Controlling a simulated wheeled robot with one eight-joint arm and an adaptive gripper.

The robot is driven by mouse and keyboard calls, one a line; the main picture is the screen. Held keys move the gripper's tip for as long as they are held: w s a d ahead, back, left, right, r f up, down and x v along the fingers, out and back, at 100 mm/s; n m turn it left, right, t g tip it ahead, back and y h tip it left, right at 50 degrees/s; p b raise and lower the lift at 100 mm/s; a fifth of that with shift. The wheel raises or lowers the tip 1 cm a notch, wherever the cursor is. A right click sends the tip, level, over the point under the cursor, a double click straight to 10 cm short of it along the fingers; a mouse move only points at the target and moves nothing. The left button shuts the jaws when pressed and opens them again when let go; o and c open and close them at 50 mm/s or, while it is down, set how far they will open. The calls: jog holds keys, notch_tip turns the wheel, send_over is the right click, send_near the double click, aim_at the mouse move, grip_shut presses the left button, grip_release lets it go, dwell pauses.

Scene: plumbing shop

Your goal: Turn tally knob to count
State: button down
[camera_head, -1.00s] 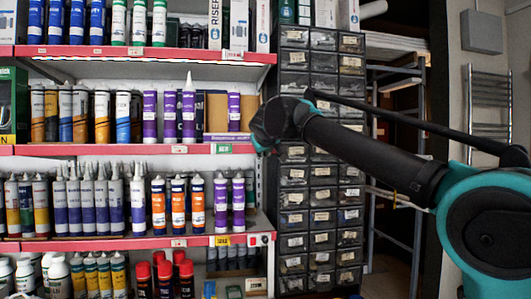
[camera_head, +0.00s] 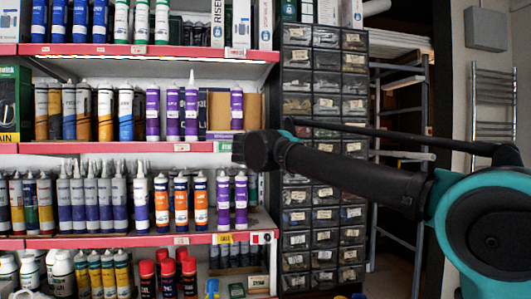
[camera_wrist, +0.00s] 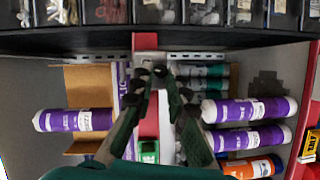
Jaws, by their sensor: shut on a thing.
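In the wrist view, my gripper (camera_wrist: 160,75) has its dark fingers close together in front of the red shelf edge (camera_wrist: 146,42). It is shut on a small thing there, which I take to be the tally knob. The fingertips hide most of it, so its setting cannot be read. A small grey piece (camera_wrist: 147,57) shows just beyond the fingertips. In the head view, my gripper (camera_head: 239,148) is a dark shape at the right end of the middle red shelf edge (camera_head: 100,148). The knob cannot be made out there.
Purple tubes lie on both sides in the wrist view, left (camera_wrist: 75,120) and right (camera_wrist: 248,110). Small-parts drawers (camera_head: 325,62) stand just right of the shelves. Orange tubes (camera_head: 181,205) stand on the shelf below. A metal ladder frame (camera_head: 420,200) stands farther right.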

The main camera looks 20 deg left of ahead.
jog(key=shift+f+n+t, duration=0.15)
jog(key=shift+n+t, duration=0.35)
jog(key=shift+n, duration=0.5)
jog(key=c, duration=1.5)
grip_release()
jog(key=shift+s, duration=0.15)
jog(key=s+d, duration=0.1)
jog(key=s, duration=1)
jog(key=shift+s+d, duration=0.3)
jog(key=shift+d, duration=0.1)
jog(key=shift+d+f, duration=0.1)
jog(key=shift+f, duration=0.05)
